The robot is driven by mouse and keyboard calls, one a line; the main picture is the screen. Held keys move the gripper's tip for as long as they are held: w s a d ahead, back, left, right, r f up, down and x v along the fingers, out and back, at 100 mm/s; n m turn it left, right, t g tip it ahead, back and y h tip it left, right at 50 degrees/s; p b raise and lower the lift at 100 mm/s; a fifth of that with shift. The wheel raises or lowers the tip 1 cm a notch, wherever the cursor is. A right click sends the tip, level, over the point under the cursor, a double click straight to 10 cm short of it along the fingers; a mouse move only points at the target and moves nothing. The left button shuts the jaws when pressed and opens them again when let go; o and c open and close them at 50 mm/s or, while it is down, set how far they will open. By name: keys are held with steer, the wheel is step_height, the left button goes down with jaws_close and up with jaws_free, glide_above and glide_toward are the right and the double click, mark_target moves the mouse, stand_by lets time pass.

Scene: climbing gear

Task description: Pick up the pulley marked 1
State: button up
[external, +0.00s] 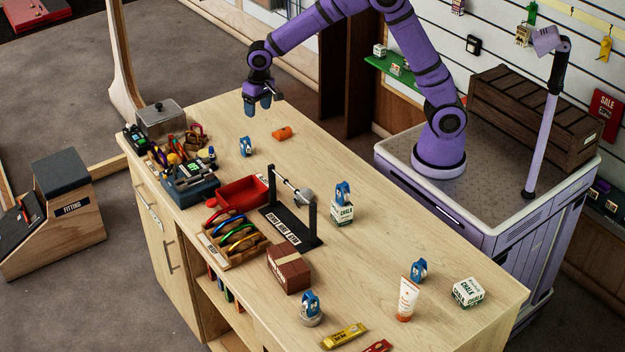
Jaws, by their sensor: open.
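Several blue pulleys stand on the wooden counter (400,238); their markings are too small to read, so I cannot tell which is marked 1. One pulley (246,147) stands on the bare counter near the far left end. Another pulley (343,194) sits on top of a chalk box (342,214). A third pulley (418,271) is near the right edge, behind a white-and-orange tube. A further pulley (311,303) sits on a round grey object near the front. My gripper (258,112) is open and empty, pointing down above the far end, above and slightly right of the first pulley.
An orange piece (282,133) lies right of my gripper. A black stand with a crossbar (292,223) rises mid-counter. A brown box (288,270), tube (407,298) and chalk box (468,291) stand nearer.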

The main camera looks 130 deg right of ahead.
mark_target(245, 146)
steer(key=d+f+m, duration=0.1)
steer(key=d+f, duration=0.2)
steer(key=d+f+m, duration=0.1)
steer(key=d+f, duration=0.3)
steer(key=d+f+m, duration=0.1)
steer(key=d+f, duration=0.3)
steer(key=shift+s+f+m+g, duration=0.25)
steer(key=shift+s+m+g, duration=0.05)
steer(key=shift+s+g, duration=0.1)
steer(key=f, duration=1)
steer(key=shift+d+f, duration=0.25)
steer(key=shift+f, duration=0.1)
steer(key=shift+c, duration=0.4)
steer(key=c, duration=0.9)
